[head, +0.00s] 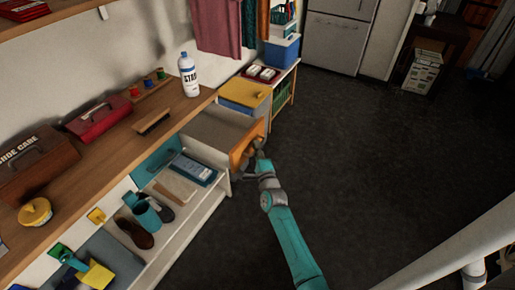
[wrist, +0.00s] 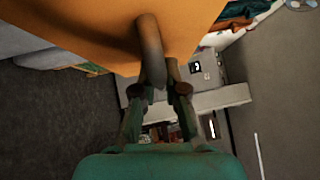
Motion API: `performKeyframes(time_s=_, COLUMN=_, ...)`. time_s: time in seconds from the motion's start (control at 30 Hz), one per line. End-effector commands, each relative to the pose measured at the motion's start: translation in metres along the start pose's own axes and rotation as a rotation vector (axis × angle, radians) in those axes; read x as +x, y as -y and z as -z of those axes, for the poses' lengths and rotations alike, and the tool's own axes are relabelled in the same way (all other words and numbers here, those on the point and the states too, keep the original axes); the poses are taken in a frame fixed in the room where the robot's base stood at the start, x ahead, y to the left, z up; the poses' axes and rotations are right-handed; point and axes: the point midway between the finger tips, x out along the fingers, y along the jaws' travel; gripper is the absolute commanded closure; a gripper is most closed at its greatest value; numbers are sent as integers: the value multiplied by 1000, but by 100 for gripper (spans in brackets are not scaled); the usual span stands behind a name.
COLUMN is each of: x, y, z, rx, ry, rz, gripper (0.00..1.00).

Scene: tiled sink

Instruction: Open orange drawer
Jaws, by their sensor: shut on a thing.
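The orange drawer (head: 243,151) is pulled out from under the wooden counter, and its grey inside shows from above in the head view. Its orange front (wrist: 75,32) fills the top of the wrist view. A dark peg-like handle (wrist: 150,45) sticks out from that front. My gripper (wrist: 160,85) is at the handle, with a finger on each side of it, shut on it. In the head view my gripper (head: 259,160) is at the drawer's outer face, and my fingers hide the handle there.
The counter (head: 105,148) holds a white bottle (head: 188,75), a brush (head: 152,122), a red box (head: 98,120) and a brown shoe-care box (head: 37,160). Below are open shelves with shoes (head: 135,232). A yellow-lidded bin (head: 243,93) stands beyond the drawer. The dark floor (head: 370,170) at right is clear.

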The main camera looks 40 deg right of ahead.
Motion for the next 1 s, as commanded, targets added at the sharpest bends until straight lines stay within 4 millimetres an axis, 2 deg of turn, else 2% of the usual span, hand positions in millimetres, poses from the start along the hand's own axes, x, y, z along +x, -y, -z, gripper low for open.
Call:
performKeyframes(time_s=0.17, x=0, y=-1, z=0, rx=0, ry=1, rz=-2, gripper=100)
performKeyframes(time_s=0.2, x=0, y=-1, z=0, rx=0, ry=1, rz=-3, gripper=81)
performKeyframes(time_s=0.27, x=0, y=-1, z=0, rx=0, ry=1, rz=-2, gripper=66)
performKeyframes(time_s=0.3, x=0, y=-1, z=0, rx=0, ry=1, rz=-2, gripper=63)
performKeyframes(time_s=0.67, x=-4, y=-1, z=0, rx=0, ry=0, rz=-2, gripper=63)
performKeyframes(time_s=0.87, x=-29, y=-1, z=0, rx=0, ry=0, rz=-3, gripper=63)
performKeyframes(time_s=1.0, x=-56, y=-2, z=0, rx=0, ry=1, rz=-4, gripper=63)
